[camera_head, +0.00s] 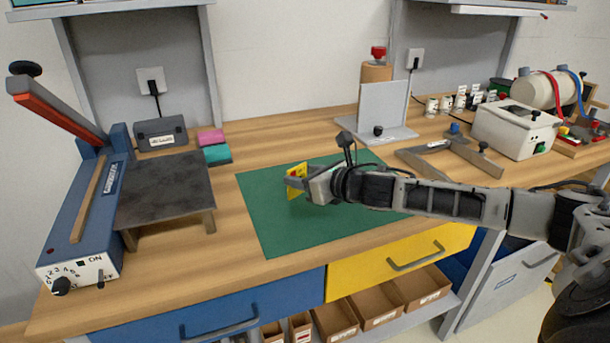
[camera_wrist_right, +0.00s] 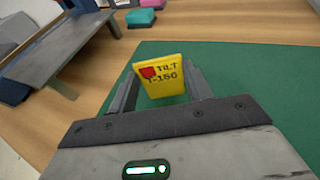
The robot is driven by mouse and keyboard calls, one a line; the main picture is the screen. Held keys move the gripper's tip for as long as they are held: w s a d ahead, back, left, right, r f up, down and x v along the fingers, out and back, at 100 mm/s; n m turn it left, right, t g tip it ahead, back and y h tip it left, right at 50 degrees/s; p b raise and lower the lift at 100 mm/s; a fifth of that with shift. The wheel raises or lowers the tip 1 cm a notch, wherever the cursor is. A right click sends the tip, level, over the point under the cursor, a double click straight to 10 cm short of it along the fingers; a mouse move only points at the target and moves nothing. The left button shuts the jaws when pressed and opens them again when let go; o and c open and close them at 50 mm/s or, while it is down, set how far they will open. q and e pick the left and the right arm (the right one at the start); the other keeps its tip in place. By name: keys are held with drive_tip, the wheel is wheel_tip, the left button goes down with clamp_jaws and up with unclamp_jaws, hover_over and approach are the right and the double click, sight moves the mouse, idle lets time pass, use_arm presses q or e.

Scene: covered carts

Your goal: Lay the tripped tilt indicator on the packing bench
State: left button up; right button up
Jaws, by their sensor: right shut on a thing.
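The tilt indicator (camera_wrist_right: 163,82) is a small yellow block marked "TILT" and "T-150" with a red spot, in the right wrist view. It also shows in the head view as a yellow piece (camera_head: 295,180). My right gripper (camera_head: 301,181) is shut on it, and the two fingers stand on either side of it in the right wrist view (camera_wrist_right: 165,90). The gripper is over the green mat (camera_head: 275,230) on the wooden packing bench (camera_head: 235,133). I cannot tell whether the indicator touches the mat. My left gripper is not in view.
A blue sealer (camera_head: 80,220) and a dark low stand (camera_head: 165,190) are at the left. A grey bracket plate (camera_head: 380,108) and a white box machine (camera_head: 515,130) are at the back right. The mat's front is clear.

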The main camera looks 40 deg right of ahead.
drive_tip(key=shift+f, duration=0.25)
drive_tip(key=o, duration=0.9)
drive_tip(key=shift+o, duration=0.2)
